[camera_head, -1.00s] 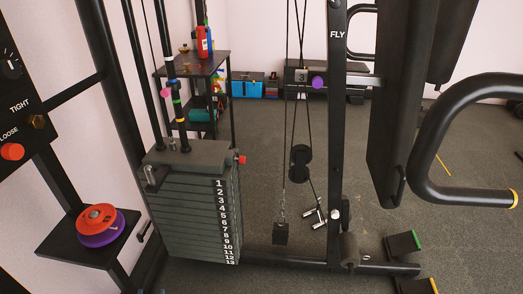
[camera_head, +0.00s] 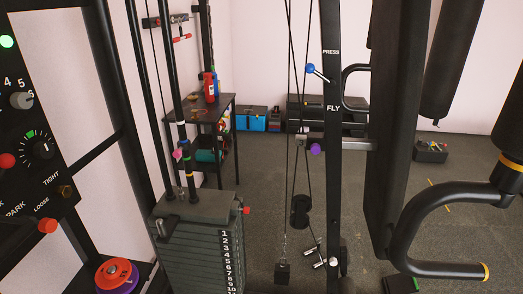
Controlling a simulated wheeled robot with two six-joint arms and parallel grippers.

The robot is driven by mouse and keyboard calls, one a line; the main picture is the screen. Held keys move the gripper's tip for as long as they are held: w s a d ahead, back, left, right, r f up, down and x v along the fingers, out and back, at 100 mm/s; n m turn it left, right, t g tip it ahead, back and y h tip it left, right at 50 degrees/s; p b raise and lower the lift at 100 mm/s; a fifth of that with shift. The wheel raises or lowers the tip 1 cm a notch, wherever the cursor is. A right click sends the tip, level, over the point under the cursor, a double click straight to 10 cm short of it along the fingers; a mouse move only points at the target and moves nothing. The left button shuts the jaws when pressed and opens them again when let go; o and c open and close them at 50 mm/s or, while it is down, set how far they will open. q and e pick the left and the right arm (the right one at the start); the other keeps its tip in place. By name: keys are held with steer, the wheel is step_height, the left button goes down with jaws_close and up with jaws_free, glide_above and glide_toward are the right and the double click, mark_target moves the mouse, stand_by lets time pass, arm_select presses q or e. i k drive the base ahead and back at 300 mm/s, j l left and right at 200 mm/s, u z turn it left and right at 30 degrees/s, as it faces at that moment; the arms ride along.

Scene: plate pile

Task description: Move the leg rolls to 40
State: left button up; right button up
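Neither of my grippers is in view. I cannot pick out the leg rolls or a mark reading 40 with certainty. A black upright (camera_head: 333,130) labelled PRESS and FLY stands right of centre. It carries a blue-knobbed lever (camera_head: 311,70), and a purple knob (camera_head: 316,149) sits below. A control panel (camera_head: 30,130) at the left has dials, red knobs and the words TIGHT, LOOSE and PARK.
A numbered weight stack (camera_head: 200,250) with a red pin (camera_head: 246,211) stands at lower left centre. Red and purple discs (camera_head: 116,272) lie beside it. A large curved handle (camera_head: 410,225) and black pads fill the right. Grey floor (camera_head: 262,165) is open behind the cables.

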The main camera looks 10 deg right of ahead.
mark_target(345, 285)
steer(key=z, duration=1.05)
